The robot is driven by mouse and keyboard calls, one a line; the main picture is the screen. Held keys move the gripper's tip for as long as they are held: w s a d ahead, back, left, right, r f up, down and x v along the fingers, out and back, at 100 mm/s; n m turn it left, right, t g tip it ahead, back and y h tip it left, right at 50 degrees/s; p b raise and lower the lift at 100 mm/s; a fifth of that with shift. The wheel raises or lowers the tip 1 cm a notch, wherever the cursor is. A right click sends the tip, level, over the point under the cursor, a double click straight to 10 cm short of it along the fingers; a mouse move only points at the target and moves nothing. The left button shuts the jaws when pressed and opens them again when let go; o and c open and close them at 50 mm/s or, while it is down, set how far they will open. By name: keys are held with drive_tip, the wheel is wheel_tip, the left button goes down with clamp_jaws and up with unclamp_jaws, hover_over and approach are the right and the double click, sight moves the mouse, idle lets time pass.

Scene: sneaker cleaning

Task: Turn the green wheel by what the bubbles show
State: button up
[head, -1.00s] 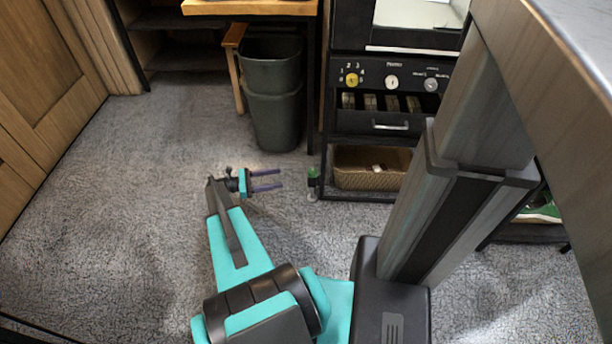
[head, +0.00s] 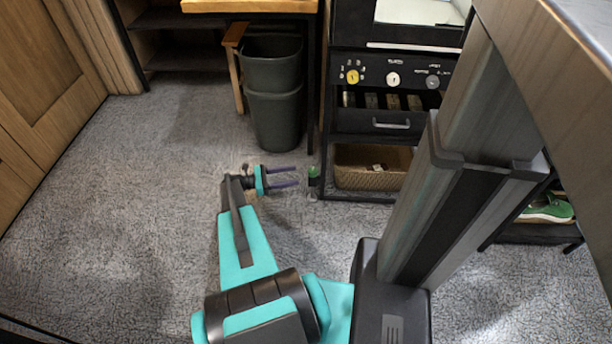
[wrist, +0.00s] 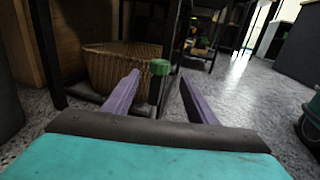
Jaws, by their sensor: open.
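The small green wheel (head: 314,171) sits low by the front leg of the black rack, just above the floor. In the wrist view the green wheel (wrist: 160,67) appears as a knob on a dark stem, between and a little beyond my fingers. My gripper (head: 297,176) is open, with its two purple fingers pointing right at the wheel. In the wrist view my gripper (wrist: 160,80) shows the fingers spread on both sides of it, not visibly touching it. No bubbles can be made out in either view.
A wicker basket (head: 372,181) stands on the rack's bottom shelf, right of the wheel. The black control panel (head: 405,90) with yellow, white and grey knobs is above. A dark bin (head: 275,121) stands behind my gripper. Open carpet (head: 130,200) lies to the left.

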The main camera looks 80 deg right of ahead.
sight(313, 173)
drive_tip(key=b+x, duration=0.1)
drive_tip(key=x, duration=0.6)
drive_tip(key=shift+b, duration=0.3)
drive_tip(key=c, duration=1.1)
drive_tip(key=shift+o, duration=0.2)
drive_tip(key=shift+s+a+r+n+h+p, duration=0.1)
drive_tip(key=shift+a+n+h+p, duration=0.1)
drive_tip(key=shift+n+h+p, duration=0.15)
